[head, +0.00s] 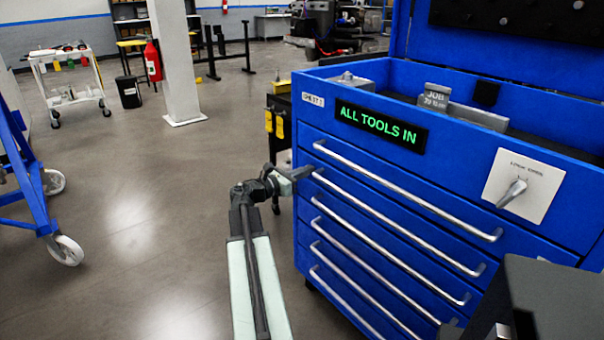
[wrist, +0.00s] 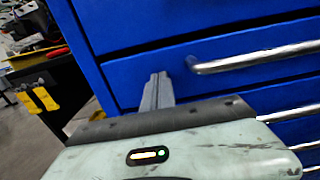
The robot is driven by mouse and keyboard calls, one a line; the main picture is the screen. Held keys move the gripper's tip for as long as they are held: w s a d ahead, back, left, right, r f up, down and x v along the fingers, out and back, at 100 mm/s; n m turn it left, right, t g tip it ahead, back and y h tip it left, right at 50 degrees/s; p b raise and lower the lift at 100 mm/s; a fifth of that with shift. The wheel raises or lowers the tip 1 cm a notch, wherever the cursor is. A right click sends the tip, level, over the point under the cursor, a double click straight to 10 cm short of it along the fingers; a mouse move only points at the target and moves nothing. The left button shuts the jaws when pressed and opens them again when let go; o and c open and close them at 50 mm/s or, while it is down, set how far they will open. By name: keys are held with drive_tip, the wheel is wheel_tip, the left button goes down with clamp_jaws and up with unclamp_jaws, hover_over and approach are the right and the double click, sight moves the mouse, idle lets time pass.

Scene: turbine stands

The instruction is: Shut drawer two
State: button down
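The blue tool chest has several drawers with silver bar handles. Drawer two (head: 385,215), second from the top, looks flush or nearly so with the drawers around it; a slim dark gap runs along its top edge in the wrist view (wrist: 235,47). My gripper (head: 304,171) is at the left end of the drawer fronts, near the left end of drawer two's handle (head: 390,222). In the wrist view my gripper (wrist: 157,84) has its fingers together with nothing between them. The tips are at the blue front, left of the handle; I cannot tell if they touch it.
A lit sign (head: 380,124) reads "ALL TOOLS IN". A white plate with a lever (head: 522,187) is on the chest's right. A black bench with yellow items (head: 279,122) stands behind the chest's left side. Open floor (head: 150,220) lies to the left.

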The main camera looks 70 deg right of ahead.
drive_tip(key=shift+s+d+r, duration=0.1)
drive_tip(key=shift+s+d, duration=0.05)
drive_tip(key=shift+s, duration=0.15)
drive_tip(key=v, duration=1.4)
drive_tip(key=shift+w, duration=0.3)
